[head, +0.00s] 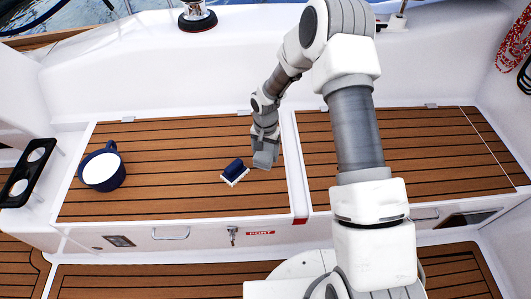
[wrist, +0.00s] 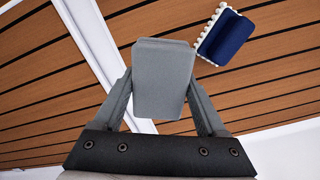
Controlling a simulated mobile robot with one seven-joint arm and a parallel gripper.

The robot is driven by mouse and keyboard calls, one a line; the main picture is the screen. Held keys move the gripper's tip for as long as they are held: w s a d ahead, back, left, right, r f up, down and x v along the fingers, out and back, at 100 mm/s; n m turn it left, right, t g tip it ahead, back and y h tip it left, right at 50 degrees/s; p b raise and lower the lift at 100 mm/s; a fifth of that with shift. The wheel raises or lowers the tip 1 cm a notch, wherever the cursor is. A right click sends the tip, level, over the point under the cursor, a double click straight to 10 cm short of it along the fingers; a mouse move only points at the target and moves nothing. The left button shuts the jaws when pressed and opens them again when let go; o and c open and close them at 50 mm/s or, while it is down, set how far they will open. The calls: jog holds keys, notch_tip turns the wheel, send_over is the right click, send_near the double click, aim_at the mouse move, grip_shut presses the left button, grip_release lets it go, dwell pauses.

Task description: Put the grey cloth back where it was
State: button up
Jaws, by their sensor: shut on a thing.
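My gripper (wrist: 162,88) is shut on the grey cloth (wrist: 164,75), which looks like a stiff folded block between the two fingers. In the head view the cloth (head: 265,160) hangs at the end of my arm, over the right end of the left slatted wooden seat (head: 180,195). It is close to the white divider between the two seats. I cannot tell whether the cloth touches the wood.
A blue brush with white bristles (head: 235,172) lies just left of the cloth; it also shows in the wrist view (wrist: 221,38). A dark blue pot (head: 103,168), white inside, stands at the seat's left end. The right seat (head: 430,150) looks bare.

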aim_at(266, 172)
jog(key=shift+f+b, duration=2.75)
jog(key=shift+f, duration=1.15)
jog(key=shift+f, duration=0.35)
jog(key=o, duration=1.3)
jog(key=shift+r, duration=0.1)
notch_tip(266, 172, up, 17)
jog(key=p, duration=0.5)
jog(key=shift+r+p, duration=0.15)
jog(key=shift+p, duration=0.2)
